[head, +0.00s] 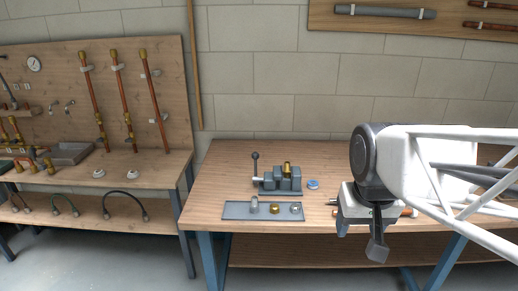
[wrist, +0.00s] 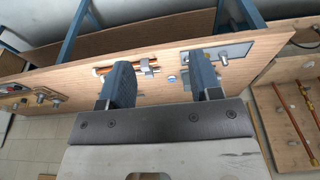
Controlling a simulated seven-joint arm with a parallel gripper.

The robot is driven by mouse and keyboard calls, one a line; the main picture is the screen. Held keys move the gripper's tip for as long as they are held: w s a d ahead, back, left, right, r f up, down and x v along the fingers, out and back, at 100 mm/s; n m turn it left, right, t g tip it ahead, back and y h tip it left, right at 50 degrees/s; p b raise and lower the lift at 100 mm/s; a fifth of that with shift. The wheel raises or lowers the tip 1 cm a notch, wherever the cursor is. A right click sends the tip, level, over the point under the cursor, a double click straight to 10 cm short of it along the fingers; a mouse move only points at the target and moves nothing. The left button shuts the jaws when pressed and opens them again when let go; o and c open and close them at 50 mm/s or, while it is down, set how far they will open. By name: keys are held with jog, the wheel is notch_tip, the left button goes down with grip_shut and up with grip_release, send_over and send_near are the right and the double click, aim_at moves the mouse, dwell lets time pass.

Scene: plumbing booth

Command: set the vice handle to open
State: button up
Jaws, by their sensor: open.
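The vice cannot be made out there, likely behind the right finger.
A grey tray (head: 236,211) with several small fittings lies in front of the vice. A blue ring (head: 313,184) lies just right of the vice. Copper pipes (head: 124,95) stand on the left bench. The bench top (head: 228,163) left of the vice is clear.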

jog(key=w+a+r, duration=0.2)
jog(key=w, duration=0.5)
jog(key=w+a+r, duration=0.1)
jog(key=w+r, duration=0.1)
jog(key=w, duration=0.6)
jog(key=g, duration=0.2)
send_over(255, 153)
jog(key=f, duration=1.1)
jog(key=shift+s+d+f, duration=0.15)
jog(key=shift+d+f, duration=0.1)
jog(key=shift+f, duration=0.1)
jog(key=shift+w+a+f, duration=0.2)
jog(key=shift+w, duration=0.15)
jog(key=shift+f, duration=0.1)
jog(key=shift+f, duration=3.8)
